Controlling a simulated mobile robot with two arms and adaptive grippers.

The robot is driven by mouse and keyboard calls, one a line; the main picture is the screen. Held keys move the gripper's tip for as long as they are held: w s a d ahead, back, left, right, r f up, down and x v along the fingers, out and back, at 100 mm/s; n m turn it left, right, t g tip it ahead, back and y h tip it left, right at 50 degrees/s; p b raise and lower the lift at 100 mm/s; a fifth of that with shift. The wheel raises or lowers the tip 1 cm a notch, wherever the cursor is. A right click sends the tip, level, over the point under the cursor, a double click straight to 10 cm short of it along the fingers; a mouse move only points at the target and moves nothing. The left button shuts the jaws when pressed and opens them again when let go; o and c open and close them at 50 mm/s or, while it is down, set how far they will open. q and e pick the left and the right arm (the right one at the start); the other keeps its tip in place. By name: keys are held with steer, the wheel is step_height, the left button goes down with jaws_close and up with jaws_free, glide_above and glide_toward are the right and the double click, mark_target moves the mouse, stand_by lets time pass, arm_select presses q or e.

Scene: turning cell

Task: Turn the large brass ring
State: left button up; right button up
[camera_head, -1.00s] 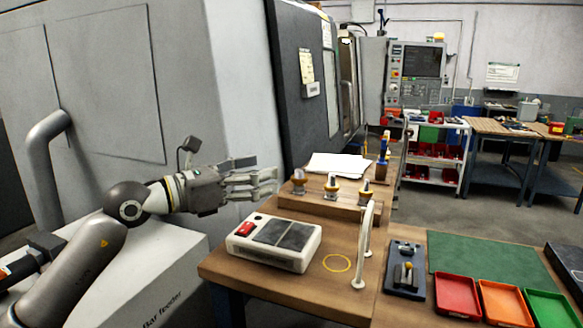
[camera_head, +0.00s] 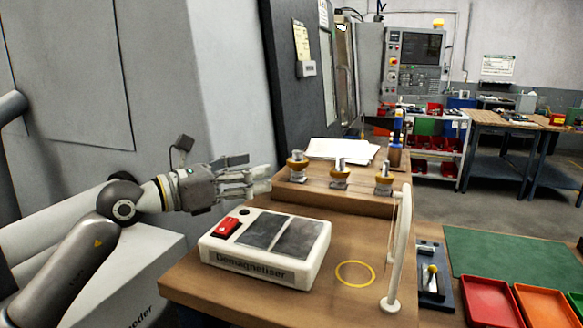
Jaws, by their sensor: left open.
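Several grey posts with brass-coloured rings stand in a row on a raised wooden block: a left ring (camera_head: 297,166), a middle ring (camera_head: 340,177) and a right ring (camera_head: 384,184). The left one looks widest, but I cannot tell surely which is the large brass ring. My left gripper (camera_head: 262,183) is open and empty, its fingers pointing right. In the picture it is just left of the left ring and apart from it. My right gripper is not in view.
A white demagnetiser (camera_head: 265,248) with a red switch sits on the bench below the left gripper. Papers (camera_head: 340,149) lie behind the rings. Coloured trays (camera_head: 490,302) are at right.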

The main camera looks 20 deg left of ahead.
mark_target(293, 160)
arm_select(q)
steer(key=p+x, duration=0.2)
steer(key=x, duration=0.2)
steer(key=p+x, duration=0.2)
steer(key=x, duration=0.3)
steer(key=shift+w+d+r, duration=0.1)
steer(key=shift+d+r, duration=0.1)
steer(key=shift+r, duration=0.05)
steer(key=shift+w+d+f, duration=0.1)
steer(key=shift+w+d, duration=0.2)
steer(key=c, duration=1)
steer(key=shift+c, duration=0.2)
